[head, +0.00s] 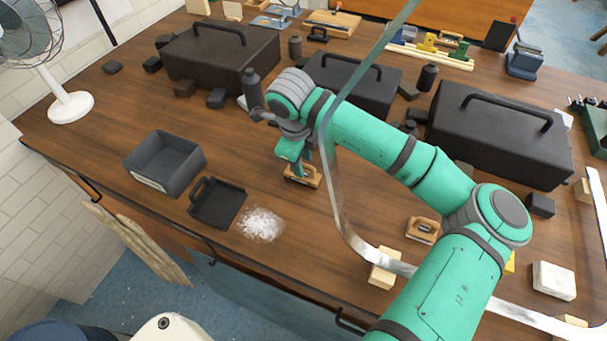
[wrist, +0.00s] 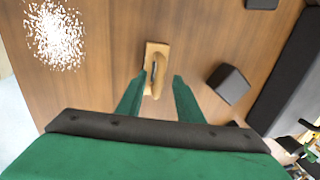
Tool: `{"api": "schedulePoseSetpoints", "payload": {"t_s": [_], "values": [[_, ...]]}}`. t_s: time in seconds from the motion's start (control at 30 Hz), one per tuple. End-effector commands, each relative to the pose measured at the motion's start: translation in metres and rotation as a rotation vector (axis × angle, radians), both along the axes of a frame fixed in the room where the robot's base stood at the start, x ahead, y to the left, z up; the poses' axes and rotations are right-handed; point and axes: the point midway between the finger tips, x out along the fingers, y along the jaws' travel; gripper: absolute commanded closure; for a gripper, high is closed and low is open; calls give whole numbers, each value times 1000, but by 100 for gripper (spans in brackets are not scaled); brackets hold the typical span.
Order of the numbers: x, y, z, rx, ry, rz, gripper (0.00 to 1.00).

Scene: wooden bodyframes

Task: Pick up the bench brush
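A wooden brush-like piece with a raised handle (head: 303,179), which I take as the bench brush, lies on the table directly below my gripper (head: 303,172). In the wrist view the brush (wrist: 156,56) shows a flat light-wood block with a rounded tan handle. My open gripper (wrist: 160,76) has a green finger on either side of the handle, with table visible between fingers and handle. Whether the fingertips are level with the handle or above it I cannot tell. The bristles are hidden.
A pile of white shavings (head: 261,224), a black dustpan (head: 217,203) and a grey open bin (head: 165,164) lie to the left. A similar wooden piece (head: 423,230) lies to the right. Large dark cases (head: 500,135) stand behind; a metal band (head: 334,190) curves past my arm.

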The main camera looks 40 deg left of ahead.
Motion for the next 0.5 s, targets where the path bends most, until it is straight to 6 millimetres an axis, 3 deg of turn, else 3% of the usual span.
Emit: {"api": "schedulePoseSetpoints", "payload": {"t_s": [0.27,0.4,0.43,0.5], "values": [[0,1,-4,1,0,2,67],[-1,3,-4,0,0,5,96],[-1,3,-4,1,0,6,100],[-1,4,-4,1,0,7,100]]}}
